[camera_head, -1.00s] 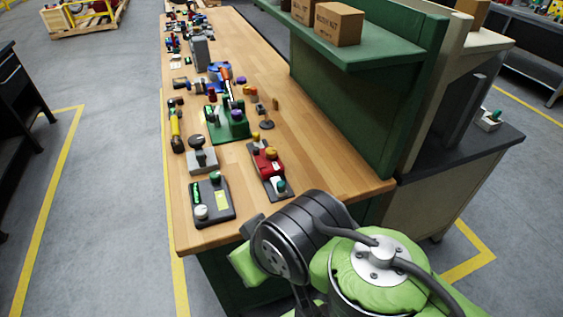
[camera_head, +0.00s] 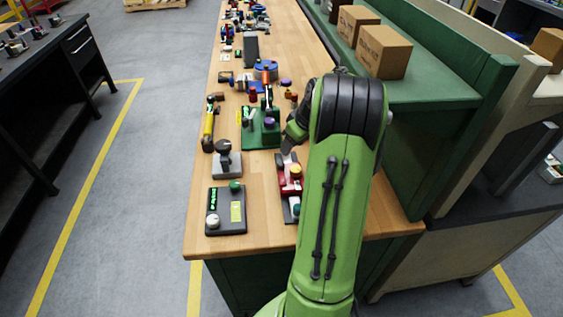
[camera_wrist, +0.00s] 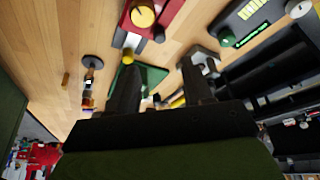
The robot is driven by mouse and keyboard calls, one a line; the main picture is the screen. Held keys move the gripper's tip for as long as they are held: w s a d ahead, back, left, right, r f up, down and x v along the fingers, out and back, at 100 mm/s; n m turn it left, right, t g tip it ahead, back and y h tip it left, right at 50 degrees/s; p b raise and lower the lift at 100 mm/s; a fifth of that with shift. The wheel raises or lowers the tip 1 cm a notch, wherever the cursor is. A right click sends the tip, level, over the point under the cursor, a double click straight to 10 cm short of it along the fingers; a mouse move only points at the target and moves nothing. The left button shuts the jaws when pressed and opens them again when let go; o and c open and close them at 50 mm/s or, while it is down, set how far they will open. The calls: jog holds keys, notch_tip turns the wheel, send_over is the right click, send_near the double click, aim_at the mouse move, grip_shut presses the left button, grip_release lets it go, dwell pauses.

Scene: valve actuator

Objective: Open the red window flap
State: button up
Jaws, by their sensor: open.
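The red device (camera_head: 284,176) stands on a dark base near the front of the bench, partly hidden behind my arm. It carries a yellow knob (camera_head: 296,172). It also shows at the top of the wrist view (camera_wrist: 145,22), with the yellow knob (camera_wrist: 143,14) and a pale metallic piece at its end. I cannot make out the window flap as a separate part. My gripper (camera_wrist: 160,85) is open and empty, its two dark fingers apart. The red device lies beyond the fingertips in the wrist view. In the head view my gripper is mostly hidden by my arm.
A grey block with a black knob (camera_head: 226,160) and a green fixture (camera_head: 258,136) stand behind. Boxes (camera_head: 384,51) sit on the green shelf at right.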

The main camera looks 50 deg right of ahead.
aim_at(281, 164)
jog(key=x, duration=1.2)
jog(key=shift+s+d+b, duration=0.1)
jog(key=shift+b, duration=0.25)
grip_shut()
